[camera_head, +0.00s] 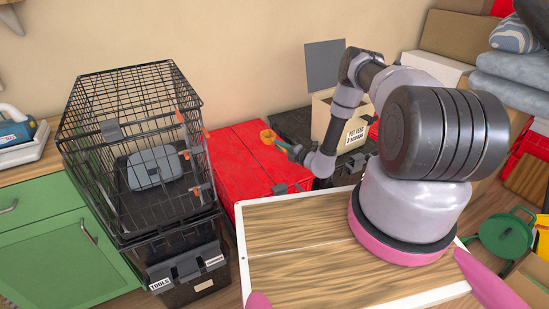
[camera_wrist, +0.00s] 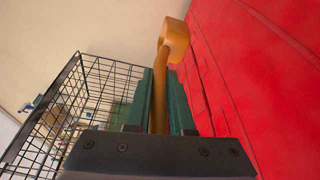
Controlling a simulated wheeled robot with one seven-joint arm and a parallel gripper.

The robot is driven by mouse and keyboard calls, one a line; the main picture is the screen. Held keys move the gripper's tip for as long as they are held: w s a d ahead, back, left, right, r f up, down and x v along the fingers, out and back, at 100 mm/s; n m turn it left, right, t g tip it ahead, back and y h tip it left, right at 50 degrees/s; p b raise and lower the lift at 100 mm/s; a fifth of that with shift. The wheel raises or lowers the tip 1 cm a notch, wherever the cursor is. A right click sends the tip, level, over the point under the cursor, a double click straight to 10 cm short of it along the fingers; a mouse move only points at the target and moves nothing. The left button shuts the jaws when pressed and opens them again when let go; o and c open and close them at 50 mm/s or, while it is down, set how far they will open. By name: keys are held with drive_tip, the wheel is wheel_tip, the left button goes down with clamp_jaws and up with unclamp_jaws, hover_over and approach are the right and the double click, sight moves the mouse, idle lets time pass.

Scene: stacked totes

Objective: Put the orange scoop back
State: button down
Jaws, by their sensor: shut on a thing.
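The orange scoop (camera_head: 267,136) is held up over the red tote lid in the head view. In the wrist view the scoop (camera_wrist: 174,42) shows its rounded end beyond the fingers, with its handle between them. My gripper (camera_head: 281,144) is shut on the handle; its green fingers also show in the wrist view (camera_wrist: 162,90). The scoop looks apart from the red tote (camera_head: 238,160). An open cardboard box (camera_head: 340,122) with a pet food and grooming label stands behind and to the right of my gripper. Its inside is mostly hidden.
A black wire crate (camera_head: 122,125) stands left of the red tote, on a black tote (camera_head: 188,277) labelled tools, with a grey case (camera_head: 153,168) inside. A dark tote (camera_head: 290,122) lies beside the cardboard box. A green cabinet (camera_head: 60,240) is at far left.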

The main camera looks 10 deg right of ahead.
wheel_tip(320, 180, down, 7)
drive_tip(key=shift+f, duration=0.15)
drive_tip(key=shift+f, duration=0.1)
idle(0.3)
drive_tip(key=c, duration=0.8)
unclamp_jaws()
drive_tip(key=v, duration=1.2)
